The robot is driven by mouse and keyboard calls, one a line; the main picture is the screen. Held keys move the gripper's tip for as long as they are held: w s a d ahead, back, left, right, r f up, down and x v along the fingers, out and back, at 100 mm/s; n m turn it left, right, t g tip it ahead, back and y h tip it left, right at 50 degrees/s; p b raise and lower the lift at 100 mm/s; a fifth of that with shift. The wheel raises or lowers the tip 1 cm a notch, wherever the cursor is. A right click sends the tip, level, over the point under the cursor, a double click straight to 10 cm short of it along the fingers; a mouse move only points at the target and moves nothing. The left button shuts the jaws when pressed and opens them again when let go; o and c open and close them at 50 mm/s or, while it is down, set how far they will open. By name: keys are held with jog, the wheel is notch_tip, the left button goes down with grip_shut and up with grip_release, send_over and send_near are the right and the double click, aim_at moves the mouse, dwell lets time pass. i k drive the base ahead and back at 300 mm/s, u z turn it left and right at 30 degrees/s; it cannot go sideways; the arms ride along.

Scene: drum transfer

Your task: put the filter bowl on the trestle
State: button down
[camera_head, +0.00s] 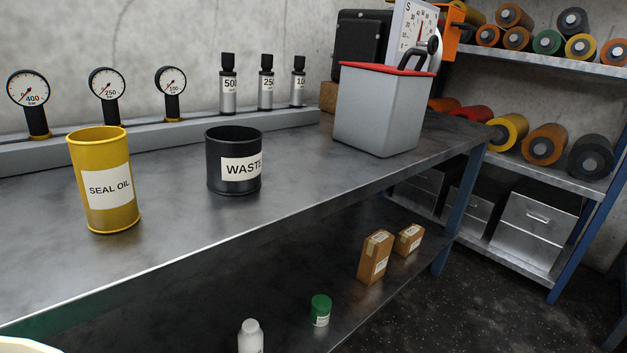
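I cannot make out a filter bowl for certain. A cream rounded edge (22,345) shows at the bottom left corner, mostly cut off by the frame, and I cannot tell what it belongs to. No trestle can be told in this view. My gripper is not in view, so whether it holds anything does not show.
A metal workbench (165,220) bears a yellow SEAL OIL can (104,180), a black WASTE can (233,160) and a grey red-rimmed bin (378,110). Its lower shelf (290,270) holds boxes and small bottles. A roll rack (555,165) stands right; dark floor (480,300) is clear.

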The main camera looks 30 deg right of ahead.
aim_at(182, 202)
jog(key=u, duration=0.05)
jog(key=k, duration=0.45)
jog(key=z, duration=0.5)
jog(key=i, duration=1.55)
jog(key=u, duration=0.45)
